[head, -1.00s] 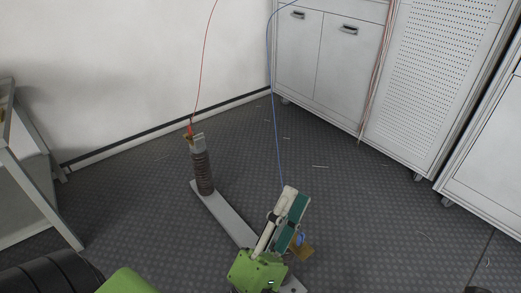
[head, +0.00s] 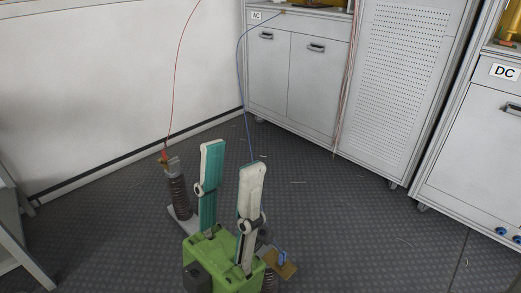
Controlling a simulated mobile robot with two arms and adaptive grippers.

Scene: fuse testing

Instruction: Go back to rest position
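My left gripper (head: 232,159) rises from the bottom middle of the head view. Its two long fingers point up and stand apart, with nothing between them. Its green body hides much of the floor stand. The stand's brown ribbed insulator (head: 178,190) stands upright just left of and behind the fingers. A red clip with a red wire (head: 173,95) is on its top. A blue clip (head: 282,258) is on a brass-coloured plate (head: 287,270) right of the gripper body. My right gripper is not in view.
White cabinets (head: 320,80) stand along the back right, one with a perforated door (head: 404,85). A cabinet marked DC (head: 470,145) is at the far right. A grey table frame (head: 20,235) is at the left edge. The dark floor (head: 350,220) right of the gripper is mostly clear.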

